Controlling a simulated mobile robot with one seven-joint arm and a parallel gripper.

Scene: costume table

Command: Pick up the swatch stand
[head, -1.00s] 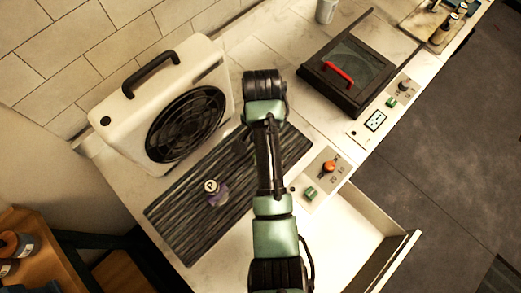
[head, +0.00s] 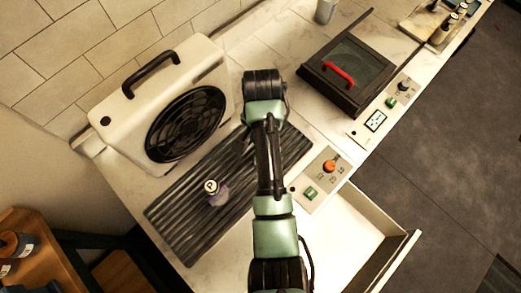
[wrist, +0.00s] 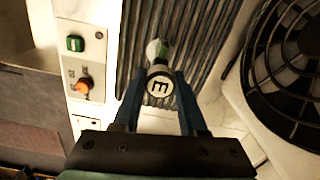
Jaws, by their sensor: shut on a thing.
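The swatch stand (wrist: 159,87), as I take it, is a small piece with a round white face, a black rim and a dark letter. In the wrist view my gripper (wrist: 160,98) is shut on it, with a blue finger on each side. A pale, greenish part shows just beyond the round face. The dark ribbed mat (wrist: 184,25) lies behind it; I cannot tell whether the stand touches it. In the head view my arm hides the fingertips and the held piece.
A white fan unit (head: 160,105) stands left of the mat. A panel with an orange knob (head: 330,166) and green button lies to the right. An open drawer (head: 385,262) juts out at the front. A dark glass-topped box (head: 348,75) with a red handle stands farther back.

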